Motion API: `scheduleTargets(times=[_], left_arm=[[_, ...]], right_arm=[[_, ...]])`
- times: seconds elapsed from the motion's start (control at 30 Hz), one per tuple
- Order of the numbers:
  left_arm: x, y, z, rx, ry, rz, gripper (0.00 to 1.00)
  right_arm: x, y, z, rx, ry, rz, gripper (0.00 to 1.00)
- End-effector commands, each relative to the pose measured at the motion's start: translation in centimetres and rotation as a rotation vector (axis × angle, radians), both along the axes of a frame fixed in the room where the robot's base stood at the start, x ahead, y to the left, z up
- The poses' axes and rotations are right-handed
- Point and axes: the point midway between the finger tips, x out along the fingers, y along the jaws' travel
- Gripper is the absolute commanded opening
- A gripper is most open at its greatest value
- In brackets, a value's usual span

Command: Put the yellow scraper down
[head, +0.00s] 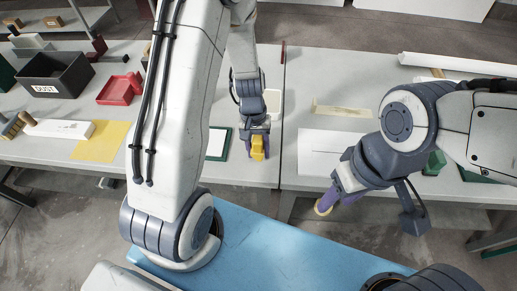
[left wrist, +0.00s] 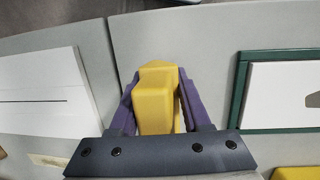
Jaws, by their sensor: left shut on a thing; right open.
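The yellow scraper (head: 259,149) is between the purple fingers of my left gripper (head: 257,154), low over the grey table near its front edge. In the left wrist view the scraper (left wrist: 155,105) fills the gap between the fingers (left wrist: 158,112), and both sides are gripped. I cannot tell whether its lower end touches the table. My right gripper (head: 335,203) is open beyond the table's front edge, at the right.
A green-framed board (head: 217,143) lies left of the scraper, and a white panel (head: 318,142) lies to its right, past a table seam. Further left are a yellow sheet (head: 101,142), a red tray (head: 119,89) and a black DUST box (head: 56,75). Bare table surrounds the scraper.

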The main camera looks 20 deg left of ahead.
Motion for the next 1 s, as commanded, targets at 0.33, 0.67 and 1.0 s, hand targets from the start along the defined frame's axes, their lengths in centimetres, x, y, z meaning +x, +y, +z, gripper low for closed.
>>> scheduleTargets(times=[0.33,0.67,1.0], left_arm=[[0.0,0.0,-1.2,0.000,0.000,0.000,0.00],[-0.1,0.0,-1.5,0.001,0.002,-0.001,0.78],[-0.3,0.1,-1.6,0.002,0.005,0.000,0.78]], right_arm=[[0.0,0.0,-1.0,0.000,0.000,0.000,0.50],[0.0,0.0,-1.1,0.000,0.000,0.000,0.50],[0.0,0.0,-1.2,0.000,0.000,0.000,0.50]])
